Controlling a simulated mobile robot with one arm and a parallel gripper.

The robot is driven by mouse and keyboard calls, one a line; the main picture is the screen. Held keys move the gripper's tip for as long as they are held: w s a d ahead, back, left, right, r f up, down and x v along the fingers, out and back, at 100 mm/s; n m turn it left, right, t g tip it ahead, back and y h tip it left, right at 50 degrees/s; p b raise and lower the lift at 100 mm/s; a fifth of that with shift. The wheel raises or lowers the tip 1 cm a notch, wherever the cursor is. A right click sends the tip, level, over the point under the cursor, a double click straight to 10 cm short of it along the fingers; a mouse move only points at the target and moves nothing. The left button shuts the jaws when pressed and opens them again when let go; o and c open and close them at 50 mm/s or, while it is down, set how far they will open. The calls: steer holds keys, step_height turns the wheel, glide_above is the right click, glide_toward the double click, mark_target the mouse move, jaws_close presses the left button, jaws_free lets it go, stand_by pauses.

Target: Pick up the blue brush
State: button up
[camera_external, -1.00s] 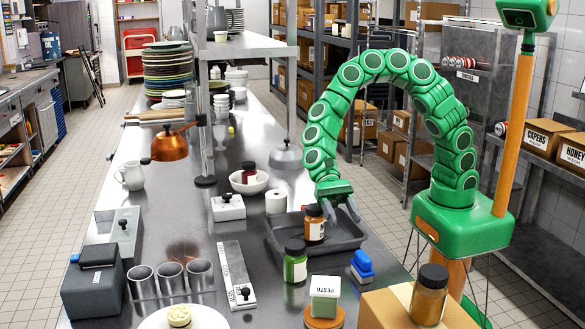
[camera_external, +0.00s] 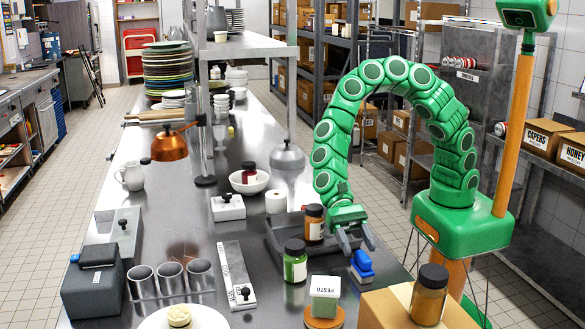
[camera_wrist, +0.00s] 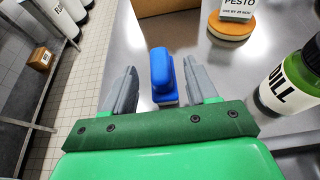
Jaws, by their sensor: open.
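The blue brush (camera_external: 362,264) stands on the steel counter near its right edge, in front of the grey tray. It is a blue block with a rounded blue handle on top and a greyish lower part. My gripper (camera_external: 362,246) is open just behind and above it. In the wrist view the brush (camera_wrist: 162,74) shows just beyond the gap between the open fingers of my gripper (camera_wrist: 148,88). It lies roughly in line with the middle of the gap. Nothing is held. I cannot tell the exact height of the fingertips over the brush.
A green-filled jar (camera_external: 295,262) and the PESTO container (camera_external: 325,293) on a round wooden base stand left of the brush. A cardboard box (camera_external: 388,306) with a jar on it (camera_external: 429,295) is in front. The grey tray (camera_external: 285,246) and an orange-labelled jar (camera_external: 314,223) are behind.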

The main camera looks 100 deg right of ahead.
mark_target(361, 252)
steer(key=shift+x, duration=1.25)
steer(key=shift+c, duration=0.4)
jaws_close()
steer(key=shift+r, duration=0.5)
step_height(361, 252, up, 2)
steer(key=shift+r, duration=0.1)
steer(key=s+d+r, duration=0.7)
steer(key=s+r, duration=0.3)
steer(key=s, duration=0.2)
